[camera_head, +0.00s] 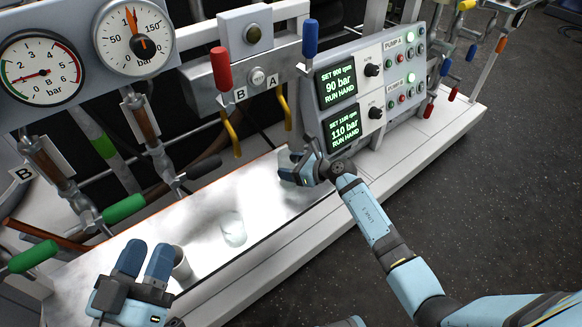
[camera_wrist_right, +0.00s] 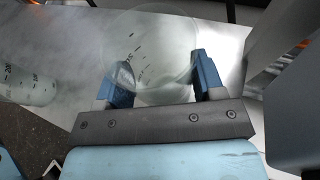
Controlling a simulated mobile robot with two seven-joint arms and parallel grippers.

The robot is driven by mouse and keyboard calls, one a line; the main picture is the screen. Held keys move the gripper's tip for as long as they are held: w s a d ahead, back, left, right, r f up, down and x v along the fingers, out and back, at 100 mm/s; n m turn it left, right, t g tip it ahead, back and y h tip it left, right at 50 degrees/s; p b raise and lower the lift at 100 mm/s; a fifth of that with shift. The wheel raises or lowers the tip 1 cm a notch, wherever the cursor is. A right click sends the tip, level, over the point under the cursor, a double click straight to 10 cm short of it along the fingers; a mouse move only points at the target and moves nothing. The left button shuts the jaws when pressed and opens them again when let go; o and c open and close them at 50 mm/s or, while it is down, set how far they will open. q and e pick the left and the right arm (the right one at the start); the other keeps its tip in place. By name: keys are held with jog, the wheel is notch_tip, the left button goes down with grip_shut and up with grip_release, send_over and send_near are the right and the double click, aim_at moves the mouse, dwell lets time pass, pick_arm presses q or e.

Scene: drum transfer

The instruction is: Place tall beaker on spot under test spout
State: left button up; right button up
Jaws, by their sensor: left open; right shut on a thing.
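My right gripper (camera_head: 298,172) is on the bright metal tray (camera_head: 205,200), below and right of the yellow spout by label A (camera_head: 286,106). In the right wrist view its fingers (camera_wrist_right: 158,78) are shut on a clear graduated beaker (camera_wrist_right: 150,48); in the head view the gripper mostly hides that beaker. A second clear beaker (camera_head: 232,230) stands on the tray to the left; a graduated beaker also shows at the left of the wrist view (camera_wrist_right: 32,84). My left gripper (camera_head: 146,262) is open, beside a pale cylindrical vessel (camera_head: 182,264). I cannot make out a marked spot.
Another yellow spout (camera_head: 232,136) hangs by label B, under a red lever (camera_head: 221,68). Green-handled valves (camera_head: 124,209) jut out at left. The tray between the beakers is clear.

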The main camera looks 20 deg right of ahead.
jog(key=shift+f, duration=0.15)
jog(key=o, duration=1)
pick_arm(q)
jog(key=shift+f, duration=0.2)
pick_arm(e)
jog(key=shift+r, duration=0.3)
jog(key=p+v, duration=0.1)
jog(key=v, duration=0.3)
jog(key=shift+s+d+p, duration=0.1)
jog(key=shift+p, duration=0.2)
pick_arm(q)
jog(key=shift+w+a+f+g+y+p, duration=0.1)
jog(key=shift+a+f+g+y+p, duration=0.4)
jog(key=shift+a+f+y+p, duration=0.25)
pick_arm(e)
jog(key=v, duration=0.7)
jog(key=shift+s+d, duration=0.15)
jog(key=shift+s, duration=0.15)
